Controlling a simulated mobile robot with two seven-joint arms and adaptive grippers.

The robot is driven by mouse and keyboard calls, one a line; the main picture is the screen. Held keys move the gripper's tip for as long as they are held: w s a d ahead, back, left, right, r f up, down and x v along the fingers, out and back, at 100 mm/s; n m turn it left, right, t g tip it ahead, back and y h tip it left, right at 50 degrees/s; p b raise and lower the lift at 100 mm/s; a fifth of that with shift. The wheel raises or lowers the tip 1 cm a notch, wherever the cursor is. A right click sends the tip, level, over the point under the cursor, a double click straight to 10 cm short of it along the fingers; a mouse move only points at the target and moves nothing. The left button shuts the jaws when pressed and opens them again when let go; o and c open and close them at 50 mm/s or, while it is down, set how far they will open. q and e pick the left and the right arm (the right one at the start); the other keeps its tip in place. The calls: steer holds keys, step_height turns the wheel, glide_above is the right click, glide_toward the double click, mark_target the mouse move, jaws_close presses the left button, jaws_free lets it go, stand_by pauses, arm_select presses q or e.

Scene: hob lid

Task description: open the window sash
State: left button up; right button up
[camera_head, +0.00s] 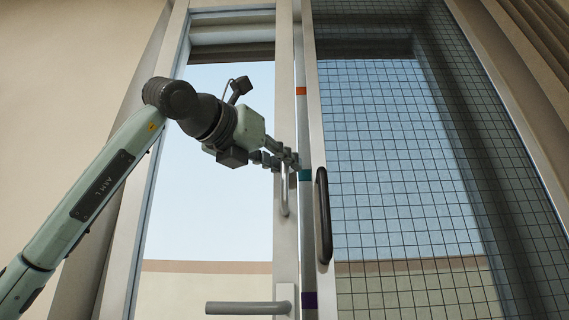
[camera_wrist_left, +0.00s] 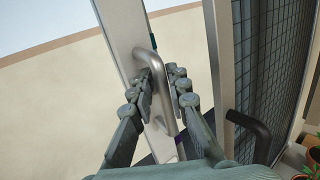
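The window sash (camera_head: 287,60) is a pale-framed glazed leaf on the left of the head view. A silver D-shaped pull handle (camera_head: 285,195) is on its upright stile; it also shows in the wrist view (camera_wrist_left: 165,105). A grey lever handle (camera_head: 248,307) sits lower on the same stile, pointing left. My left gripper (camera_head: 284,157) is at the upper part of the pull handle. In the left wrist view its two fingers (camera_wrist_left: 162,82) stand on either side of the handle bar, apart, with some gap visible. Whether either finger touches the bar is unclear. My right gripper is not in view.
A mesh screen leaf (camera_head: 400,150) with a black handle (camera_head: 324,215) stands just right of the sash. Orange, teal and purple bands mark the strip between them. Potted plants (camera_wrist_left: 312,155) are at the lower right of the wrist view.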

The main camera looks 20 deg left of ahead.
arm_select(q)
steer(key=v, duration=1.2)
steer(key=shift+f, duration=0.1)
stand_by(0.5)
